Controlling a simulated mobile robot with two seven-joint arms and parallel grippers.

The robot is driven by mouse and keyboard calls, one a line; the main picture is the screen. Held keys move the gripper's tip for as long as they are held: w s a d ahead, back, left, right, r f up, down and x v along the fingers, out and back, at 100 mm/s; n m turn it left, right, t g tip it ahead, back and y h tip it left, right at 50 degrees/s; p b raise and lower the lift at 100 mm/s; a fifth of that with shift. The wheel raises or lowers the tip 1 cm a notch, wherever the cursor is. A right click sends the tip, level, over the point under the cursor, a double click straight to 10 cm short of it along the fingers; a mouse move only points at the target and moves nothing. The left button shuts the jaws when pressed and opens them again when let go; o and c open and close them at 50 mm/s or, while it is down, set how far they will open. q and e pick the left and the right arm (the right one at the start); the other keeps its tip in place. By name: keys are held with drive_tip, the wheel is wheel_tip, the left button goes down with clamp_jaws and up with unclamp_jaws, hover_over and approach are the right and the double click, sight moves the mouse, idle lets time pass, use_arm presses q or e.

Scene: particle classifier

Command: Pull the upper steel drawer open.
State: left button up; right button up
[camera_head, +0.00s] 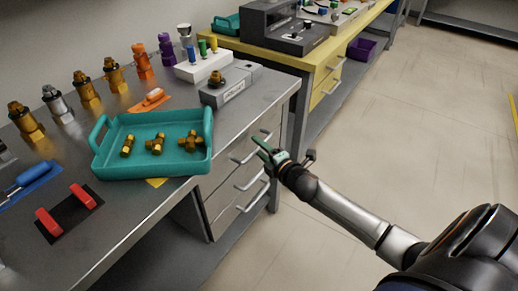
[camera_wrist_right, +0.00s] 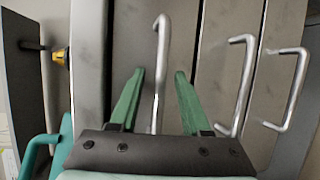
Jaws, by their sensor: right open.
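The upper steel drawer (camera_wrist_right: 130,45) is in the cabinet under the steel bench and looks shut. Its bar handle (camera_wrist_right: 161,45) also shows in the head view (camera_head: 240,158). In the right wrist view the drawers appear turned sideways, with the bench-top side at left. My right gripper (camera_head: 262,144) is in front of the drawer fronts at the upper handle. Its green fingers are open, and in the right wrist view the handle lies between them. I see no clear contact. My left gripper is not in view.
Two lower drawer handles (camera_wrist_right: 241,85) (camera_wrist_right: 291,90) are close below. A teal tray (camera_head: 105,165) with brass fittings stands on the bench (camera_head: 130,215) above. A yellow bench (camera_head: 325,75) with drawers stands behind. The floor (camera_head: 400,130) to the right is clear.

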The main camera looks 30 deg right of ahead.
drive_tip(key=shift+w, duration=0.2)
clamp_jaws()
idle(0.3)
idle(1.1)
